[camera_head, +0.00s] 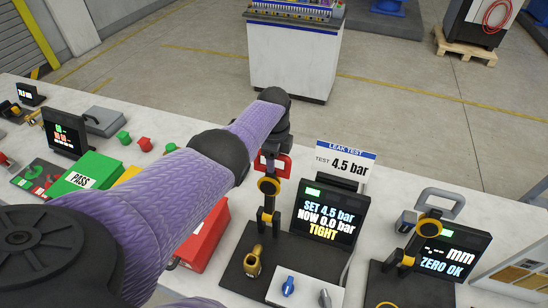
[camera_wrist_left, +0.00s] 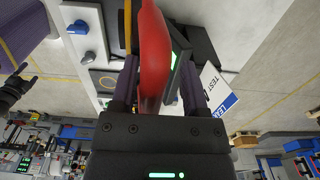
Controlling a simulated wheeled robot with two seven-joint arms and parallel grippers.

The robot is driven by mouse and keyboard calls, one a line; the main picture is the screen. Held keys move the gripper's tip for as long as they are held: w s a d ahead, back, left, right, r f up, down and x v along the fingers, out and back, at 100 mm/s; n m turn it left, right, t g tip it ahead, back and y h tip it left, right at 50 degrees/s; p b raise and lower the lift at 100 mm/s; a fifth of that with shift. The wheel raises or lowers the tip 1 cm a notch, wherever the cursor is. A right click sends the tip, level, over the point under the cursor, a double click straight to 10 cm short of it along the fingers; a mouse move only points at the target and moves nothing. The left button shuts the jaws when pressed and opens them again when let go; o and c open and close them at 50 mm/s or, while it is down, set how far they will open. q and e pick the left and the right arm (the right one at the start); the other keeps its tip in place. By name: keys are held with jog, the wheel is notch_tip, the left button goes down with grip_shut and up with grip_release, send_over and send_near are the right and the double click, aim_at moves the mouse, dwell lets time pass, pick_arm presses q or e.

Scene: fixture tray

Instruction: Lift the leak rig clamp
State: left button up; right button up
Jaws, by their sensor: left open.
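The leak rig clamp has a red handle (camera_head: 284,166) on a black and yellow toggle arm (camera_head: 268,188), standing raised on the dark base of the leak rig. My left gripper (camera_head: 272,154) is open and at the handle, coming from above. In the left wrist view the red handle (camera_wrist_left: 155,50) lies between the two spread fingers of this gripper (camera_wrist_left: 157,82). I cannot tell whether either finger touches it. The rig's screen (camera_head: 328,215) reads set 4.5 bar, now 0.0 bar, tight. My right gripper is not in view.
A brass fitting (camera_head: 253,262) and a panel with a blue knob (camera_head: 288,287) sit in front of the clamp. A leak test sign (camera_head: 345,163) stands behind the screen. A second rig with a grey-handled clamp (camera_head: 440,203) is at right. A red box (camera_head: 205,236) stands left.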

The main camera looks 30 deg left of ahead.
pick_arm(q)
jog(key=shift+s, duration=0.15)
jog(key=shift+r, duration=0.2)
notch_tip(320, 180, up, 5)
jog(key=p, duration=0.3)
jog(key=shift+f, duration=0.1)
notch_tip(320, 180, up, 4)
jog(key=shift+r+p, duration=0.1)
jog(key=shift+p, duration=0.25)
jog(key=shift+r, duration=0.3)
